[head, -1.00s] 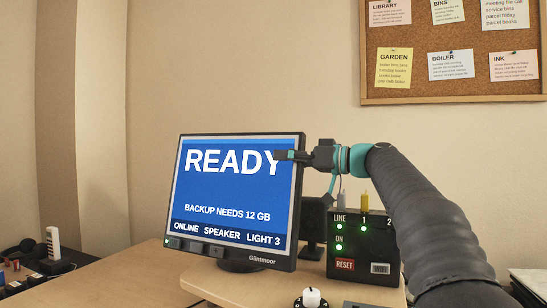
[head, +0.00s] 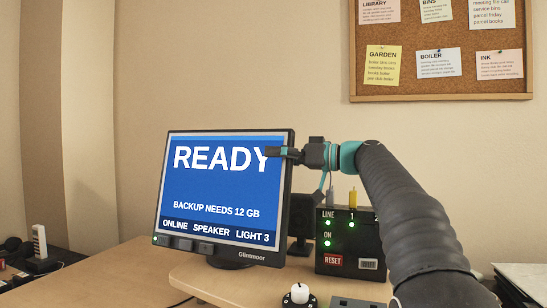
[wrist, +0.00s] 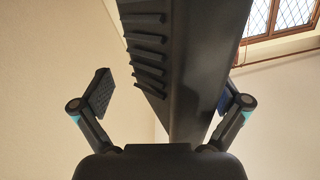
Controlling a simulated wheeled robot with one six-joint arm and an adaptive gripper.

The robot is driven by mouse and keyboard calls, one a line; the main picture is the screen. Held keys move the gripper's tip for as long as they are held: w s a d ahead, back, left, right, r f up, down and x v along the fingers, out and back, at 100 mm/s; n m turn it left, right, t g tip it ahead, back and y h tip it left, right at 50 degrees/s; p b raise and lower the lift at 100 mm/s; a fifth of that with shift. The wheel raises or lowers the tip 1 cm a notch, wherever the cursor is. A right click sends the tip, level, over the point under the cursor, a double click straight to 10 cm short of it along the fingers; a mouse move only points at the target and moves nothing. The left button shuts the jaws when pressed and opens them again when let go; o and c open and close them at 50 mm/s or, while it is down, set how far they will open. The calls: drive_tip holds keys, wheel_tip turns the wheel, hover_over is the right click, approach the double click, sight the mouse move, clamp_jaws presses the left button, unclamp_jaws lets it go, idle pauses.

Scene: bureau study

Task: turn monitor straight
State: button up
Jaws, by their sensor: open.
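The monitor (head: 215,222) stands on a round base on the desk, its blue screen showing READY. Its right side looks larger and nearer than its left, so the screen is angled toward the left of the picture. My gripper (head: 284,153) is at the monitor's upper right edge, with one dark finger in front of the screen. In the wrist view the dark monitor edge with vent slots (wrist: 148,50) runs between the two spread fingers of my gripper (wrist: 166,98). In the head view the other finger is hidden.
A black box (head: 349,243) with green lights and a RESET label stands right of the monitor, near my arm. A dark speaker (head: 302,218) is behind the monitor's right edge. A white knob (head: 299,294) is at the desk front. A cork board (head: 440,97) hangs on the wall.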

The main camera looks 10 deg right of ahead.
drive_tip(key=v, duration=1.1)
drive_tip(key=shift+d, duration=0.2)
drive_tip(key=shift+s, duration=0.15)
